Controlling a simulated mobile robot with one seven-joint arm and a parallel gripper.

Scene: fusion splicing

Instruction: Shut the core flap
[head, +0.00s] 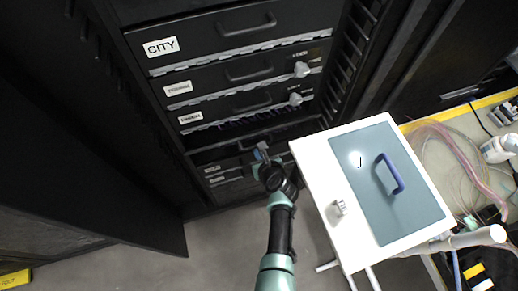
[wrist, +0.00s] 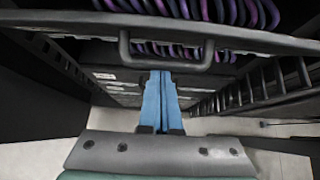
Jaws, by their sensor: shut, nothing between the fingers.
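My gripper (head: 261,151) is in front of the lower part of the black rack, its blue fingers shut together and empty. In the wrist view the fingers (wrist: 160,98) reach forward, with their tips just below a dark handle (wrist: 165,58) on a black flap edge (wrist: 85,17). I cannot tell whether they touch it. Purple and blue cables (wrist: 205,10) show behind that flap edge, so this flap appears open. In the head view the cables (head: 243,123) show under the third labelled panel (head: 240,107). The small labels are too blurred to tell which flap is the core one.
The top panel (head: 205,40) is labelled CITY; it and the panel below (head: 220,83) look shut. A white cart (head: 325,185) with a grey-blue lid and blue handle (head: 390,174) stands close right of my arm. An open black door (head: 95,205) is left. Grey floor (head: 225,250) is clear.

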